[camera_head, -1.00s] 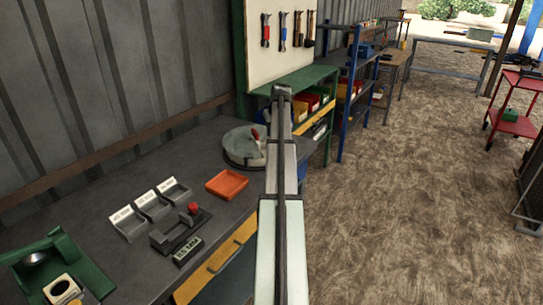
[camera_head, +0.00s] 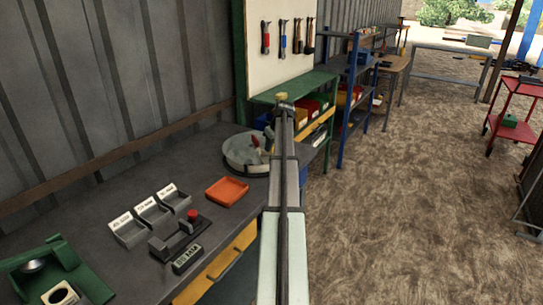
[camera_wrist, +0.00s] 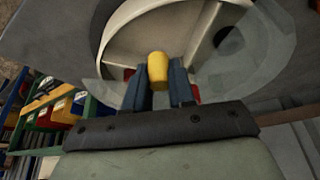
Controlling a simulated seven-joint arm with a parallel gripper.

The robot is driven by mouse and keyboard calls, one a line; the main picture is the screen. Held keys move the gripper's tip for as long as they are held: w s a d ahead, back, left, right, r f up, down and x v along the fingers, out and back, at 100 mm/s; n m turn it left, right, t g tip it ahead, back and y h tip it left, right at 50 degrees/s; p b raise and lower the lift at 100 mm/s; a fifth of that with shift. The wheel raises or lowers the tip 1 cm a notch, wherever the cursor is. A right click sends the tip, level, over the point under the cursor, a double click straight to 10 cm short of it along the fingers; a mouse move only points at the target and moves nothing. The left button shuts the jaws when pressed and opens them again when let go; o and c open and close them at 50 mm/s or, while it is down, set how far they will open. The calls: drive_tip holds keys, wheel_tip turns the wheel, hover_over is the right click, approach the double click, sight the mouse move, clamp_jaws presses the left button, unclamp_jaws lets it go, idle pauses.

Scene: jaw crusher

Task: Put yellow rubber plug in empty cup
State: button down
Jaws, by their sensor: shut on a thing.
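The yellow rubber plug (camera_wrist: 157,72) is held between the blue fingertips of my gripper (camera_wrist: 159,84) in the wrist view. My gripper is shut on it, with the plug's rounded end sticking out past the fingers. A round, pale dish with inner dividing walls (camera_wrist: 130,15) lies beyond the plug, and its nearer part is hidden by the fingers. I cannot tell the height of the plug above it. The round dish also shows at the far end of the bench in the head view (camera_head: 238,152), partly behind my arm. I cannot tell which compartment or container is the empty cup.
The dark bench carries an orange tray (camera_head: 227,191), several small labelled grey bins (camera_head: 153,212), a device with a red knob (camera_head: 192,216) and a green machine (camera_head: 62,262). Coloured bins (camera_head: 312,109) stand on a shelf beyond. Open floor lies right.

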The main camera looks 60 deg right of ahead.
sight(272, 152)
drive_tip(key=shift+f, duration=2.25)
drive_tip(key=shift+f, duration=0.1)
drive_tip(key=c, duration=0.9)
unclamp_jaws()
drive_tip(key=shift+c, duration=0.2)
drive_tip(key=v, duration=1.2)
